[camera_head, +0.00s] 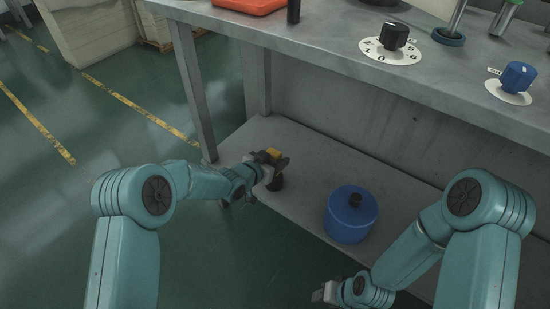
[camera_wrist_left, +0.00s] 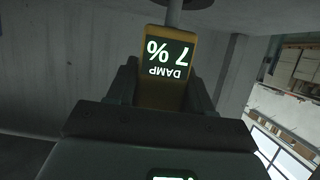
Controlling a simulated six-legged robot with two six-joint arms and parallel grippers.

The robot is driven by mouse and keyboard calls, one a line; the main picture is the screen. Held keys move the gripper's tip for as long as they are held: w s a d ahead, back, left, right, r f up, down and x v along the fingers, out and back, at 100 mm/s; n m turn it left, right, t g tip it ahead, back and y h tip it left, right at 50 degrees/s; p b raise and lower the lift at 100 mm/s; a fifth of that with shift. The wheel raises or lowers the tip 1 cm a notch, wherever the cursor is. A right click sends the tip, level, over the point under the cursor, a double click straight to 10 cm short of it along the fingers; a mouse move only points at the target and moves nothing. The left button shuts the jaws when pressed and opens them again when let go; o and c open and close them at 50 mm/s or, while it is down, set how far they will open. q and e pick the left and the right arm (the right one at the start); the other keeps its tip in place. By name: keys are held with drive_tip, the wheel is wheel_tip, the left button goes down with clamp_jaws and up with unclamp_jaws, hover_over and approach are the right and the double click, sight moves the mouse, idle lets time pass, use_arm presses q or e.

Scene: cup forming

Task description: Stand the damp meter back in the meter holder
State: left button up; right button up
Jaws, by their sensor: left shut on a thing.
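My left gripper (camera_head: 270,160) is shut on the damp meter (camera_head: 273,153), a yellow body just above the lower shelf. In the left wrist view the meter (camera_wrist_left: 162,85) sits between the fingers, its lit screen reading "DAMP 7 %" upside down. A grey probe runs from it to a dark round thing (camera_wrist_left: 187,3) at the top edge. A small dark round thing (camera_head: 276,183), likely the meter holder, stands on the shelf under the gripper. I cannot tell whether the probe is in it. My right gripper (camera_head: 326,292) is low in the head view, its jaws unclear.
A blue lidded pot (camera_head: 349,216) stands on the lower shelf (camera_head: 305,155), right of my left gripper. The grey bench top (camera_head: 330,45) overhangs the shelf and carries two dials and an orange tray (camera_head: 250,4). A bench leg (camera_head: 192,85) stands close behind the left gripper.

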sight(275, 151)
use_arm(q)
drive_tip(key=shift+f, duration=1.2)
idle(0.4)
drive_tip(key=o, duration=1.6)
drive_tip(key=shift+c, duration=0.2)
drive_tip(key=shift+r+p, duration=2.2)
drive_tip(key=shift+r, duration=1.9)
drive_tip(key=shift+f, duration=0.1)
